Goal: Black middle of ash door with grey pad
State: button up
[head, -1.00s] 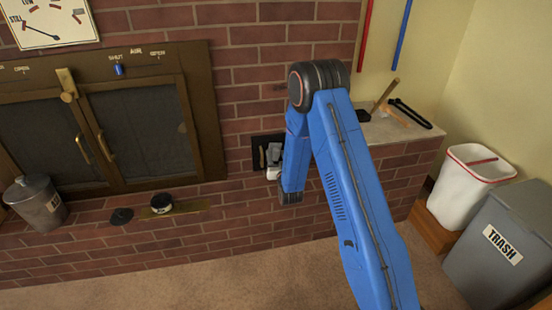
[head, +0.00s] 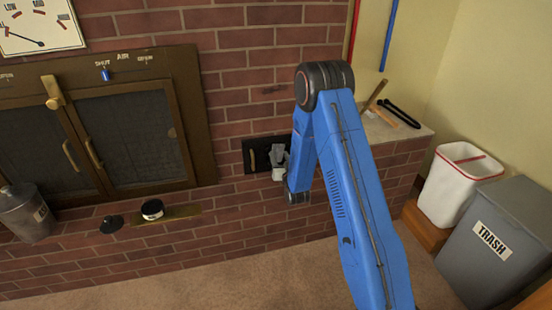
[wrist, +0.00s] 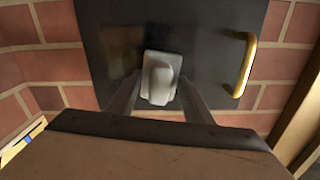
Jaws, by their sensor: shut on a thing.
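The ash door (head: 258,156) is a small black panel set in the brick wall, with a brass handle on its left side in the head view. In the wrist view the black door (wrist: 110,45) fills the upper middle, and its brass handle (wrist: 245,65) is at the right. My gripper (head: 279,158) is in front of the door's right part. The grey pad (wrist: 160,78) sits between the two fingers of my gripper (wrist: 158,98), which is shut on it. The pad appears over the door's face; I cannot tell whether it touches. The arm hides the area right of the door.
An open tin of black (head: 152,209) stands on a ledge, its dark lid (head: 111,224) beside it. A metal bucket (head: 28,212) is at the left, below the glass stove doors (head: 130,135). A white bin (head: 452,185) and grey trash can (head: 490,240) stand right.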

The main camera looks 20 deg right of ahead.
jog(key=d, duration=0.9)
jog(key=shift+d, duration=0.15)
dwell(0.8)
jog(key=shift+w, duration=0.1)
jog(key=shift+s, duration=3)
jog(key=s, duration=0.3)
